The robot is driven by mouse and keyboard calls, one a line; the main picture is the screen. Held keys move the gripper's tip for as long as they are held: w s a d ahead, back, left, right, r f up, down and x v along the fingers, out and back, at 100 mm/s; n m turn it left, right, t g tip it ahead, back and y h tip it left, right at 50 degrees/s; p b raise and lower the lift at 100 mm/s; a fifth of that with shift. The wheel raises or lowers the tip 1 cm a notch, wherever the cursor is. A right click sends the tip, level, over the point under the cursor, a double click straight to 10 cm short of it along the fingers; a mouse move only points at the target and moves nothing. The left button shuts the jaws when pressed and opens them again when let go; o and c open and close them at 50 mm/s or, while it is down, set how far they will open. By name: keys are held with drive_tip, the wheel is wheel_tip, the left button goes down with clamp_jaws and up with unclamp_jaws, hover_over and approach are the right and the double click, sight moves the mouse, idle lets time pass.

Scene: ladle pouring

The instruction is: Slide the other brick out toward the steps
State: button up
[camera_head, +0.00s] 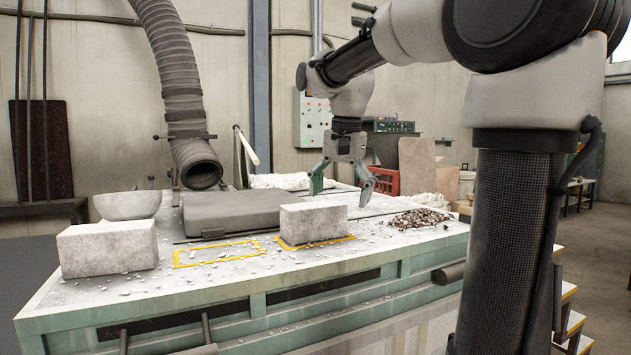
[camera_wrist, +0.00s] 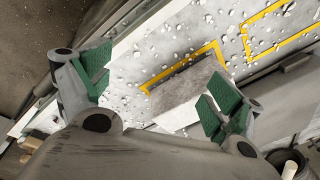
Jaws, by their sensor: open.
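One pale grey brick (camera_head: 313,223) sits inside a yellow outline on the table, right of centre. The other brick (camera_head: 108,248) sits at the table's left front, outside the outlines. My gripper (camera_head: 341,184) is open and empty, pointing down above and behind the right-hand brick. In the wrist view the fingers (camera_wrist: 158,92) are spread, with the right-hand brick (camera_wrist: 182,98) partly behind the right finger. Yellow-edged steps (camera_head: 574,322) show at the lower right, partly hidden by my arm.
A grey lidded case (camera_head: 235,210) lies behind an empty yellow outline (camera_head: 217,253). A rubble heap (camera_head: 418,219) lies right of the brick. White chips litter the tabletop.

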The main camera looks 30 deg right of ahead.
sight(314, 204)
drive_tip(key=w+m, duration=0.2)
drive_tip(key=w, duration=0.2)
drive_tip(key=w+m+g, duration=0.1)
drive_tip(key=w+m, duration=0.2)
drive_tip(key=w, duration=0.2)
drive_tip(key=w+r+m, duration=0.1)
drive_tip(key=w+m, duration=0.1)
drive_tip(key=w, duration=0.3)
drive_tip(key=shift+d+r+m+g, duration=0.1)
drive_tip(key=shift+d+m+g, duration=0.1)
drive_tip(key=shift+m+g, duration=0.15)
drive_tip(key=shift+f, duration=3.9)
